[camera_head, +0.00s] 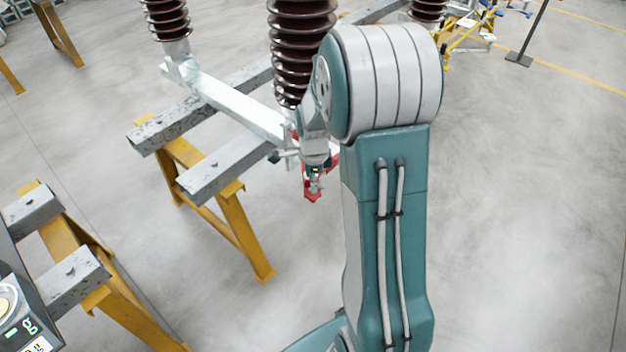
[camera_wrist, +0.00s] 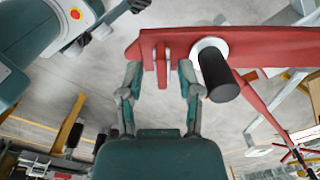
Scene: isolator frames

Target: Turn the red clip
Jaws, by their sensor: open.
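The red clip (camera_wrist: 240,47) spans the upper right of the wrist view as a flat red bar, with a short red tab (camera_wrist: 162,62) hanging from it. My gripper (camera_wrist: 160,76) is open, with one finger on each side of the tab. Gaps show between the tab and both fingers, and its jaws are not shut on it. In the head view the red clip (camera_head: 312,194) shows only in part, at the end of the white beam. My wrist and gripper (camera_head: 315,170) hide the rest.
A black cylinder with a white collar (camera_wrist: 218,76) sticks out beside the right finger. Brown ribbed insulators (camera_head: 298,50) stand by the white beam (camera_head: 240,107), over grey bars on yellow trestles (camera_head: 240,228).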

